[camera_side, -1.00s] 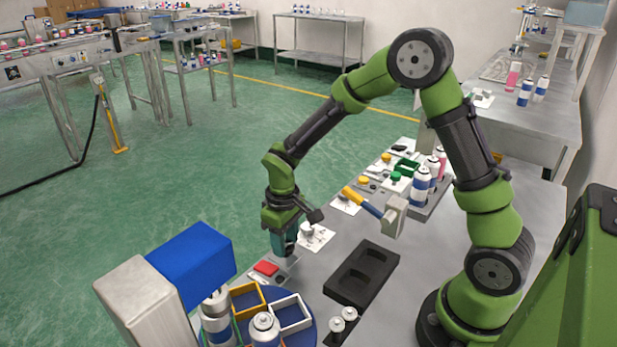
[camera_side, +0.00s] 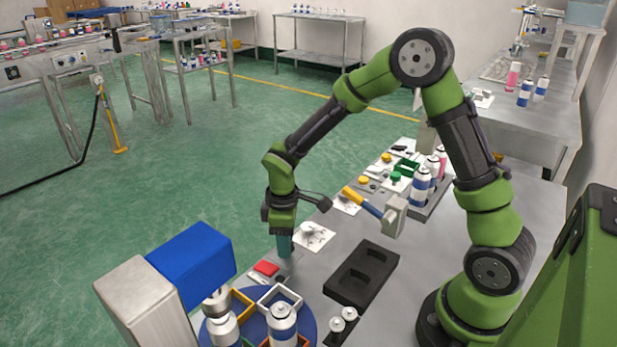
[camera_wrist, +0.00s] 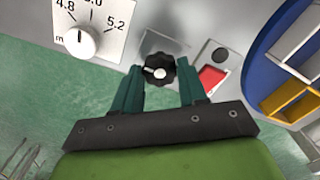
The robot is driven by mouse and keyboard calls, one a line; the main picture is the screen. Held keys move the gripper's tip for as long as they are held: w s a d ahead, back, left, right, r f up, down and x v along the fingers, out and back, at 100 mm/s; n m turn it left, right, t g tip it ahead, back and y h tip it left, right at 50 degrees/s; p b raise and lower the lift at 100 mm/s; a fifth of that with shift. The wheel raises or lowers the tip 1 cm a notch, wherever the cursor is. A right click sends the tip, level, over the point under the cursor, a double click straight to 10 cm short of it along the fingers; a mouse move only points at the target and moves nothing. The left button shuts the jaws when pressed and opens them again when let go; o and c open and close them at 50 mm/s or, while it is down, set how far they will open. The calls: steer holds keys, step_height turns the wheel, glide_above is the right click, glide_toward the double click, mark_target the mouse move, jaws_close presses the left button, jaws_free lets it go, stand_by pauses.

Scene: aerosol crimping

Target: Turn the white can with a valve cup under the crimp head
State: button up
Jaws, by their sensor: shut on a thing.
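The blue turntable (camera_side: 312,329) stands at the bottom of the side view, bearing coloured nests and two white cans with blue bands. One can (camera_side: 223,328) is at the left, close beneath the crimp head (camera_side: 216,301); whether it is centred is unclear. The other can (camera_side: 283,324) stands at the front right; valve cups cannot be told surely. My gripper (camera_side: 285,254) points down beside the turntable. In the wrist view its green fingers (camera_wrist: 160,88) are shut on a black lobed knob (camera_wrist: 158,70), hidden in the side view.
A red button (camera_wrist: 211,79) lies right of the knob. A white dial plate (camera_wrist: 92,28) is at its left. The white nest (camera_side: 279,298) and yellow nest (camera_side: 242,302) look empty. A black two-hollow block (camera_side: 361,273) and small valve parts (camera_side: 343,319) lie on the bench.

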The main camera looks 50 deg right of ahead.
steer(key=o, duration=1.1)
steer(key=shift+c, duration=0.2)
steer(key=shift+r, duration=0.1)
step_height(320, 180, up, 17)
steer(key=s+r+m+t+y, duration=0.1)
steer(key=s+r+m+t, duration=0.1)
steer(key=s+m, duration=0.3)
steer(key=s+r+m+t+y, duration=0.1)
steer(key=s+m+t, duration=0.4)
steer(key=s, duration=0.6)
steer(key=shift+r+m, duration=0.4)
steer(key=shift+r, duration=0.45)
